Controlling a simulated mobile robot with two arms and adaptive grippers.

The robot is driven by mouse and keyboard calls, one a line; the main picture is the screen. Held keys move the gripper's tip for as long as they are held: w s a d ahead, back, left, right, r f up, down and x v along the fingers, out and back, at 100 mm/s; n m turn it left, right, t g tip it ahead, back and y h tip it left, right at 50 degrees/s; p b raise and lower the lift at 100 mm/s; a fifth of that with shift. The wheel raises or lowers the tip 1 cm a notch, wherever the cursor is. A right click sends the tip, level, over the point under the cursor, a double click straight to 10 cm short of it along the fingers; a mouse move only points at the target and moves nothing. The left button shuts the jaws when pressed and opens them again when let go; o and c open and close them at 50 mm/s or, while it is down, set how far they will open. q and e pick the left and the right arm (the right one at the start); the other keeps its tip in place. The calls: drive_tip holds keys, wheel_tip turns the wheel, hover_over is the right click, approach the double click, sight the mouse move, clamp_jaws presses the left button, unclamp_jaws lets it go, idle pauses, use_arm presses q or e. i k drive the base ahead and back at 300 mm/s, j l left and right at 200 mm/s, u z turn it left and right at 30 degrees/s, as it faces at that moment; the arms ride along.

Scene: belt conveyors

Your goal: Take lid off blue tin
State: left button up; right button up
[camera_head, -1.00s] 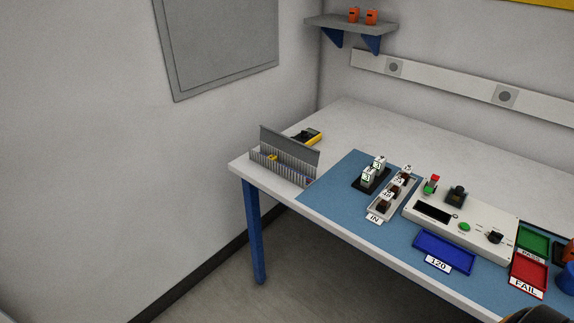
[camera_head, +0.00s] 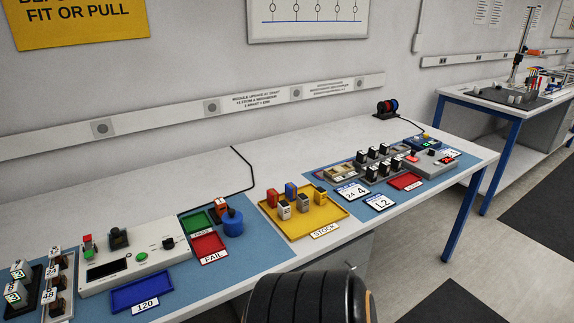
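The blue tin (camera_head: 233,224) is a small round container on the blue mat, beside the red FAIL tray and left of the yellow STOCK tray. Its top looks blue too, with a small raised part in the middle; the lid appears to be on, though it is small in view. Neither of my grippers is in view. A dark ribbed rounded part of my own body shows at the bottom middle, apart from the tin in the picture.
The yellow STOCK tray (camera_head: 330,223) holds several modules. A test panel (camera_head: 135,268) lies farther left. The white bench behind is mostly clear.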

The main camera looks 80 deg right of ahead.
sight(232, 217)
drive_tip(key=z, duration=2.1)
